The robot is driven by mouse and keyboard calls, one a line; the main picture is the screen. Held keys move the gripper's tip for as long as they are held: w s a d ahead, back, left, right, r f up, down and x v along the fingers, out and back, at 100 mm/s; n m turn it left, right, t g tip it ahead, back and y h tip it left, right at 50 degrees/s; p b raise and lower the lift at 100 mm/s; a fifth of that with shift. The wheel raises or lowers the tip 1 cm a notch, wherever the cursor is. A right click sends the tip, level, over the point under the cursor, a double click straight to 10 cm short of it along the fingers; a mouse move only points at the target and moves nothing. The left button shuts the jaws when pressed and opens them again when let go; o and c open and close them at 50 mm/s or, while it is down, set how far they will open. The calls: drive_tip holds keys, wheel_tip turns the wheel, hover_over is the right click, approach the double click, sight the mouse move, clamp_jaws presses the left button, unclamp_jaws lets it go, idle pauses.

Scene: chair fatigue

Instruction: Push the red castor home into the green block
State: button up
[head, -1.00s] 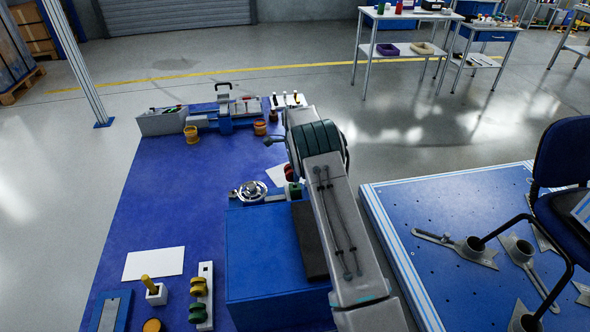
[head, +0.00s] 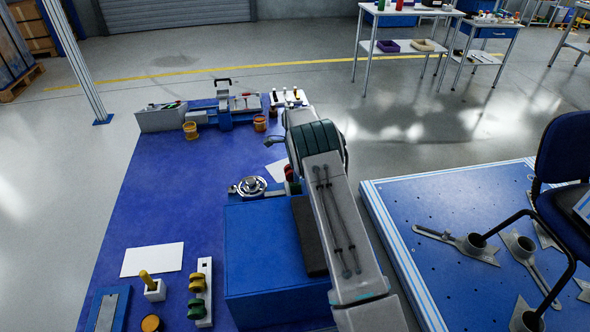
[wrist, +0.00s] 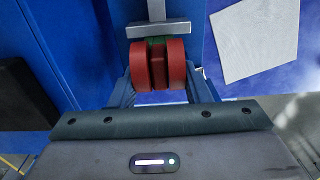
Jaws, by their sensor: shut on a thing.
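The red castor (wrist: 175,64), with twin red wheels, is between the fingers of my gripper (wrist: 160,90) in the wrist view. My gripper is shut on it. A strip of the green block (wrist: 156,40) shows directly beyond the castor, under a grey bar; most of the block is hidden by the wheels. I cannot tell how deep the castor's stem sits in the block. In the head view my arm hides most of the gripper, and only a bit of red castor (head: 289,172) shows left of the arm.
A blue box (head: 262,260) stands left of my arm, with a round metal fixture (head: 251,187) behind it. A chair (head: 562,190) is at right.

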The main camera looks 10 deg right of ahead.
drive_tip(key=shift+f, duration=0.15)
drive_tip(key=o, duration=1)
wheel_tip(320, 180, up, 14)
drive_tip(key=shift+f, duration=0.1)
